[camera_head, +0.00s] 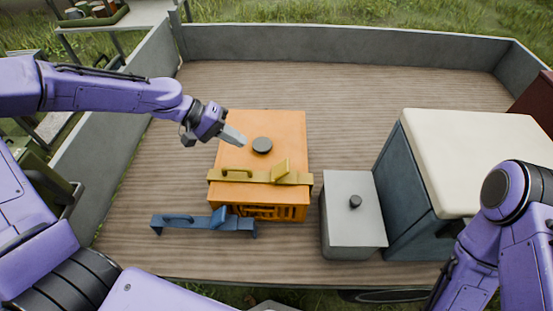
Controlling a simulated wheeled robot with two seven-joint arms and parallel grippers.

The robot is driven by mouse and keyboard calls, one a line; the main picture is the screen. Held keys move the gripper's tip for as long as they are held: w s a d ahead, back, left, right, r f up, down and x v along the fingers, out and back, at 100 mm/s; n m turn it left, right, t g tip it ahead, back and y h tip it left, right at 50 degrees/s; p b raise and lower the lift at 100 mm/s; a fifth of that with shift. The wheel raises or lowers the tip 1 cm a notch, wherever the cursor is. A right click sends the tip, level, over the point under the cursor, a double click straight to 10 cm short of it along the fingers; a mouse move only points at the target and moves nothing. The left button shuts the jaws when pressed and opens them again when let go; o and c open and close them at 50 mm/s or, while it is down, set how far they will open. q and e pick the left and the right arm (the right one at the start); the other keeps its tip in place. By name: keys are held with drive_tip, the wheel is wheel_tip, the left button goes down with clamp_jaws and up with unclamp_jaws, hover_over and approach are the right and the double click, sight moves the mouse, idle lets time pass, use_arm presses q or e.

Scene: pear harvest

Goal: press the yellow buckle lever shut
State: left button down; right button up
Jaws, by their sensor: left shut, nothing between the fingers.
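An orange box (285,136) with a dark round knob (262,145) on its lid stands on the wooden truck bed. A yellow strap bar (245,178) runs across the front part of its lid, with a low handle loop on the left. The yellow buckle lever (281,170) is on the bar right of its middle and looks tilted up. My left gripper (238,139) is shut and empty above the lid's left side, behind and left of the lever and apart from it. My right arm shows at the lower right, but its gripper is not visible.
A blue bar with a similar lever (180,222) is at the box's front left. A grey box with a knob (345,188) stands to its right, beside a blue cooler with a cream lid (475,150). Grey side walls (340,43) border the bed. The bed behind the orange box is clear.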

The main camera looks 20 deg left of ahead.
sight(285, 166)
use_arm(q)
drive_tip(key=x, duration=1.3)
drive_tip(key=shift+d+f, duration=0.25)
drive_tip(key=shift+f, duration=0.1)
drive_tip(key=shift+w, duration=0.1)
drive_tip(key=shift+p, duration=0.3)
